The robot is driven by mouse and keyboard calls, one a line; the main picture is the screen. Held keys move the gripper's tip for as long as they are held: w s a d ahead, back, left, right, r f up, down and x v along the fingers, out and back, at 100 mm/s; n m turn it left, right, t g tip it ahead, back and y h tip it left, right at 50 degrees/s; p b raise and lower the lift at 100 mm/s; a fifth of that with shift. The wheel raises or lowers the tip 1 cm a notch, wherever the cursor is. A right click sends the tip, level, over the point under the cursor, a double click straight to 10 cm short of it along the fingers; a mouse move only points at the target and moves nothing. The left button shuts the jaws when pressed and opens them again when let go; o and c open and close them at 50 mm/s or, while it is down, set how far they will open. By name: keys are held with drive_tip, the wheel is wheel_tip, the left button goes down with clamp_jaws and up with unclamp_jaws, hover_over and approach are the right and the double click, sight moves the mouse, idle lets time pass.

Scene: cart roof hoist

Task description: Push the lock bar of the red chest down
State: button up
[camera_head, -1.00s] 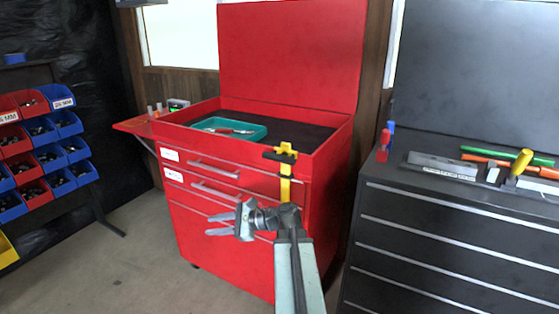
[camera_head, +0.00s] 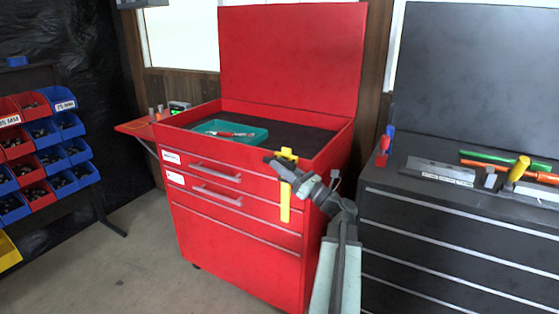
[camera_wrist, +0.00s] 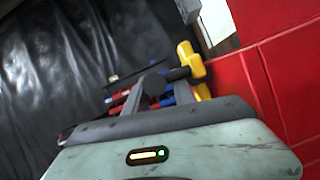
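The red chest (camera_head: 262,236) stands in the middle of the head view with its lid raised. Its lock bar is a yellow upright strip (camera_head: 285,206) at the right of the front, with a yellow top (camera_head: 286,154) at the rim. My gripper (camera_head: 278,166) is at the upper part of the bar, reaching in from the right. In the wrist view the fingers of my gripper (camera_wrist: 158,84) stand apart, with a dark cylindrical piece at their tips beside the yellow bar (camera_wrist: 188,56). I cannot tell whether the fingers touch it.
A teal tray (camera_head: 230,130) with a tool lies inside the chest. A black cabinet (camera_head: 450,235) with tools on top stands close on the right, with a narrow gap. Racks of red and blue bins (camera_head: 62,123) are at the left. The floor at front left is free.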

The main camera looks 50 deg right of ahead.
drive_tip(key=shift+w+r, duration=0.2)
drive_tip(key=shift+w, duration=0.3)
clamp_jaws()
idle(1.1)
